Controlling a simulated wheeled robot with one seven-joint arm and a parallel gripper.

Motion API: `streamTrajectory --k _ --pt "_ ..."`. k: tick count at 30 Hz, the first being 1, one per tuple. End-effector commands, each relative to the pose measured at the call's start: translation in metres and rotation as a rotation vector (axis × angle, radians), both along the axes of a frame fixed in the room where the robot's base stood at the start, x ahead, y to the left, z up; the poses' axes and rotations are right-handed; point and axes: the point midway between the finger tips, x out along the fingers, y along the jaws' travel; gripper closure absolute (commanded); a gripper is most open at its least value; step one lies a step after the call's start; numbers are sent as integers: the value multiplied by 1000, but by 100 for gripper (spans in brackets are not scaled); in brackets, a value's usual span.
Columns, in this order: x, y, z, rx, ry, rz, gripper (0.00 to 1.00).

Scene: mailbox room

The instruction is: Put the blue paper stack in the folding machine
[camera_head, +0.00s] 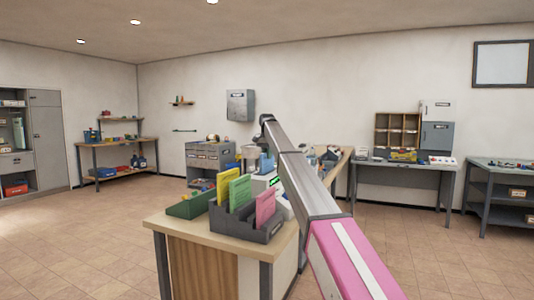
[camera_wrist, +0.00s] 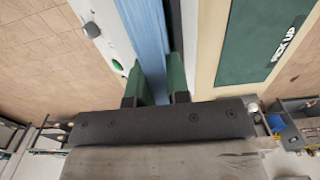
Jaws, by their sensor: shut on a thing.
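In the wrist view, my gripper (camera_wrist: 160,78) is shut with its two green fingers on the blue paper stack (camera_wrist: 150,32), which runs away from the jaws toward the top edge. A white machine body with a green button (camera_wrist: 110,38), which looks like the folding machine, is close to the left of the stack. It seems to be the white machine with a green display (camera_head: 268,183) behind the organizer in the head view. I cannot tell whether the stack is inside the machine or above it. In the head view, my arm hides much of this area.
A dark grey organizer (camera_head: 246,233) on the near table holds green, yellow and pink stacks. A green tray (camera_head: 186,208) is left of it. A green "PICK UP" panel (camera_wrist: 262,42) is at right in the wrist view. The floor at left is clear.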

Motion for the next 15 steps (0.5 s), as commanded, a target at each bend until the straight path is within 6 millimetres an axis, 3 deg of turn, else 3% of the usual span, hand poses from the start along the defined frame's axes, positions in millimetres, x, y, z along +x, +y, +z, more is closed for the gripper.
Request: streamTrajectory --k 11,12,14,15 --pt "0 0 -8 1 -1 0 100" --pt "0 0 -8 1 -1 0 77" --pt "0 0 -8 1 -1 0 57" --pt "0 0 -8 1 -1 0 54"
